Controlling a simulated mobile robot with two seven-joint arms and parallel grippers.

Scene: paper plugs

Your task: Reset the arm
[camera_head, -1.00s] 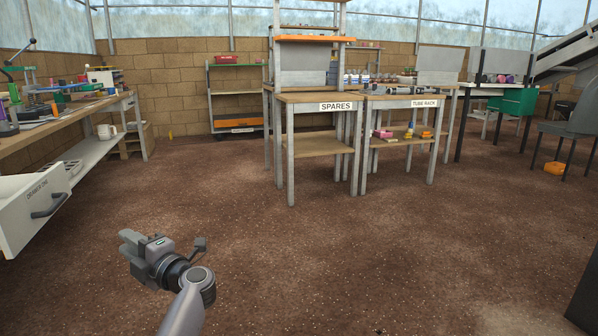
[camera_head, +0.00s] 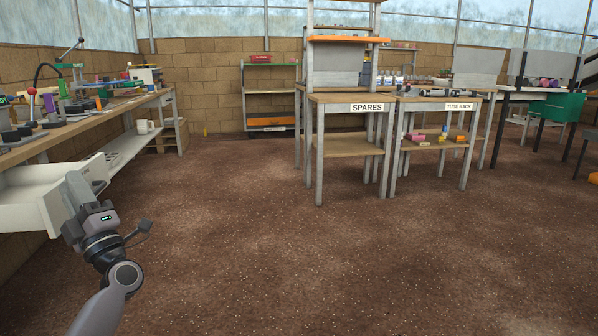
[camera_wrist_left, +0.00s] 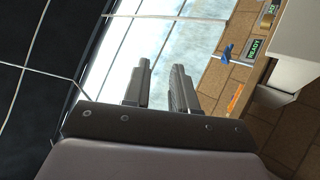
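My left gripper (camera_head: 78,192) is at the lower left of the head view, with its arm coming up from the bottom edge. Its fingers point up and away, and in the picture they overlap the front of the pulled-out white drawer (camera_head: 30,207). I cannot tell whether they touch it. In the left wrist view the two fingers (camera_wrist_left: 163,80) stand apart with nothing between them. My right gripper is not in view.
The left workbench (camera_head: 70,132) carries tools above the open drawer. The SPARES table (camera_head: 352,98) and TUBE RACK table (camera_head: 440,100) stand ahead, with a green bin (camera_head: 562,106) at right. The brown floor (camera_head: 330,265) in front is clear.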

